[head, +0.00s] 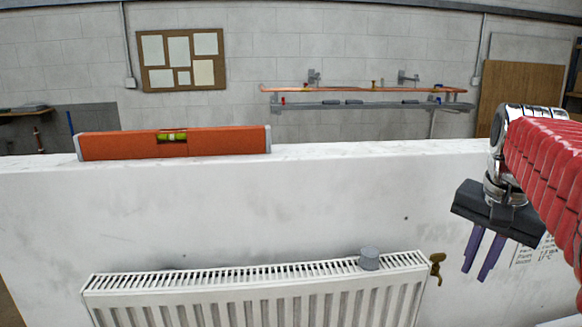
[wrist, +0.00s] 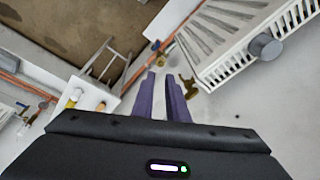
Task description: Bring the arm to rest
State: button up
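My gripper (head: 476,272) hangs at the right of the head view, its two purple fingers pointing down in front of the white wall. A gap shows between the fingers, and nothing is between them. In the wrist view, my gripper (wrist: 160,76) is also open and empty, with a brass valve (wrist: 189,86) beyond its fingertips. In the head view the brass valve (head: 437,267) is left of the fingers, at the radiator's right end. My red-sleeved arm comes in from the right edge.
A white radiator (head: 250,285) is below the wall top, with a grey cylindrical thing (head: 370,260) on it. An orange spirit level (head: 220,141) lies on the wall's top edge (head: 370,149). Copper pipes (head: 350,89) run along the back wall. A ladder-like frame (wrist: 108,60) shows in the wrist view.

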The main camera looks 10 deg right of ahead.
jog(key=s+a+f+n+t, duration=0.1)
jog(key=s+a+f+n, duration=0.1)
jog(key=a, duration=0.5)
jog(key=s+a+f+n+t, duration=0.1)
jog(key=s+a+f+n, duration=0.2)
jog(key=a+f+n, duration=0.2)
jog(key=s+a+f+n+t+y, duration=0.1)
jog(key=s+a+f+n, duration=0.2)
jog(key=a+f, duration=0.3)
jog(key=a, duration=0.3)
jog(key=shift+s+a+f+n+t, duration=0.25)
jog(key=shift+a+f+n+t, duration=0.05)
jog(key=shift+a+n, duration=0.1)
